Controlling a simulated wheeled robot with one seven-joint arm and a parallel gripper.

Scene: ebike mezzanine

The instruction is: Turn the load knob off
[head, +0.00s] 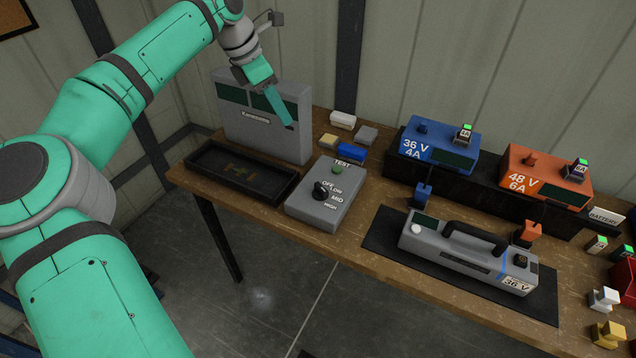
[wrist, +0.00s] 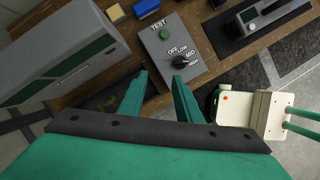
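The load knob (head: 321,190) is black and sits on the sloped face of a grey test box (head: 338,210) with a green TEST button (head: 337,170). OFF, LOW, MID and HIGH are printed around it. The knob also shows in the wrist view (wrist: 180,62); I cannot tell for sure which label it points to. My gripper (head: 288,122) is up in front of the grey Kenmoma-like labelled cabinet, behind and above the test box, apart from the knob. In the wrist view its two green fingers (wrist: 160,80) are spread with nothing between them.
A black tray (head: 235,182) lies left of the test box, before the tall grey cabinet (head: 262,140). Small blocks, including a blue one (head: 351,153), lie behind. A battery pack (head: 465,255) rests on a dark mat to the right. Blue and orange chargers (head: 545,178) stand behind it.

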